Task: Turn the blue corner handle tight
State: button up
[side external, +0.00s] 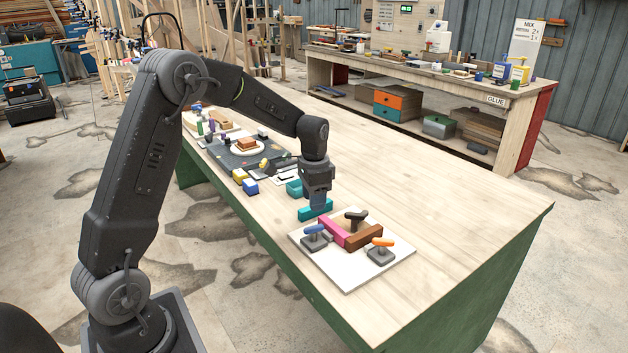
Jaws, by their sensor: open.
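The blue corner handle (314,229) sits on a dark grey clamp at the left corner of a white board (348,283). A pink bar (331,231) and a brown bar (364,237) lie on the board and meet at an angle. A black handle (356,214) is at the back and an orange handle (381,242) at the right. My gripper (317,207) points down behind the board's back left edge, above or around a teal block (307,215). It is open and apart from the blue handle. Its fingertips are too small to make out clearly.
More teal, blue and yellow blocks (250,186) lie left of my gripper. A dark mat (236,160) with parts is further back. The table's right side (450,205) is clear. A second bench (450,75) stands behind.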

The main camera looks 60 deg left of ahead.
notch_tip(320, 180, up, 6)
jog(key=f, duration=0.1)
send_over(314, 226)
jog(key=shift+r, duration=0.25)
jog(key=shift+n, duration=0.3)
notch_tip(314, 226, down, 14)
jog(key=shift+r, duration=0.1)
jog(key=shift+c, duration=0.2)
grip_shut()
dwell(0.4)
